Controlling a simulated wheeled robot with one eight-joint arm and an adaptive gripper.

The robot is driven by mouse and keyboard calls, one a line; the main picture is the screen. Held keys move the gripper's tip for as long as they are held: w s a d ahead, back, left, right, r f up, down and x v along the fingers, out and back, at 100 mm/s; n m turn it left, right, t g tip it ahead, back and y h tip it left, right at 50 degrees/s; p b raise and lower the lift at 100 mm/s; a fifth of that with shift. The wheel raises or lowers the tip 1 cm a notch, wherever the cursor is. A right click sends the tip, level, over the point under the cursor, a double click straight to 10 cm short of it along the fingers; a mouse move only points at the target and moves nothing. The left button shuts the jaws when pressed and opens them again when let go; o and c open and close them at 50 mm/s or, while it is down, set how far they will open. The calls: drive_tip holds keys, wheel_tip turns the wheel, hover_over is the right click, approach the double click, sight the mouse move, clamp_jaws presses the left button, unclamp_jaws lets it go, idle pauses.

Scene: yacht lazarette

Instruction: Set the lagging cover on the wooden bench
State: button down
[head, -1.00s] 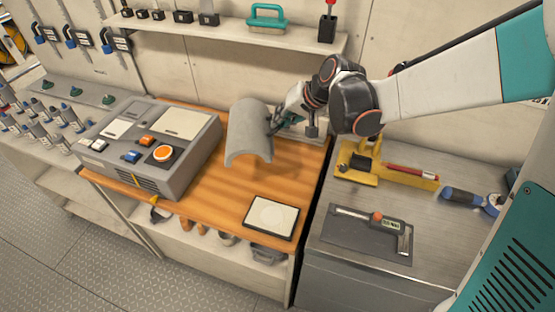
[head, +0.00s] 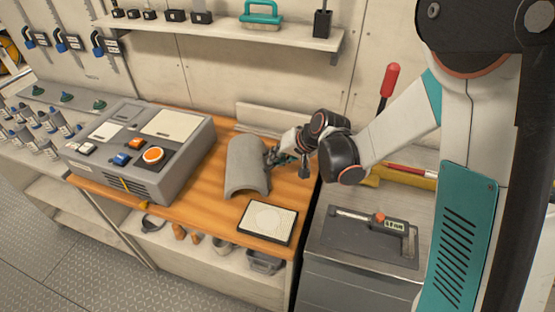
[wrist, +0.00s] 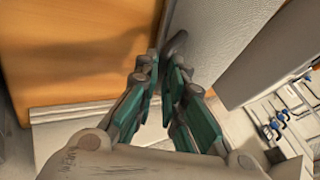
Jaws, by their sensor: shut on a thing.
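The lagging cover (head: 245,165) is a grey half-round shell, arched side up, over the wooden bench (head: 202,190). It is between the control box and the white pad. My gripper (head: 272,158) is shut on the cover's right edge. In the wrist view, my fingers (wrist: 162,68) pinch the edge of the grey cover (wrist: 215,45), and the orange-brown bench top (wrist: 85,45) lies beyond with a shadow on it. The cover's lower edge is at or very near the bench top; I cannot tell if it touches.
A grey control box (head: 145,145) with an orange button stands left on the bench. A white pad with a dark rim (head: 267,222) lies at the front right. A steel cabinet (head: 345,262) adjoins the bench. A shelf (head: 230,34) runs above.

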drive_tip(key=c, duration=1.7)
unclamp_jaws()
drive_tip(key=shift+f, duration=0.1)
drive_tip(key=s+d+r+t+h+p, duration=0.1)
drive_tip(key=s+d+r+h+p, duration=0.1)
drive_tip(key=s+d+r, duration=0.6)
drive_tip(key=s+d+r+h+p, duration=0.15)
drive_tip(key=s+d+r, duration=0.35)
drive_tip(key=r, duration=0.5)
drive_tip(key=s+d+r, duration=0.1)
drive_tip(key=s+d, duration=0.1)
drive_tip(key=s, duration=0.2)
drive_tip(key=s+d+r+h, duration=0.1)
drive_tip(key=s+d, duration=0.1)
drive_tip(key=s, duration=0.2)
drive_tip(key=s+d+r+n+t+h, duration=0.1)
drive_tip(key=s+d, duration=0.1)
drive_tip(key=s, duration=0.2)
drive_tip(key=shift+s+r+h, duration=0.15)
drive_tip(key=shift+h, duration=0.1)
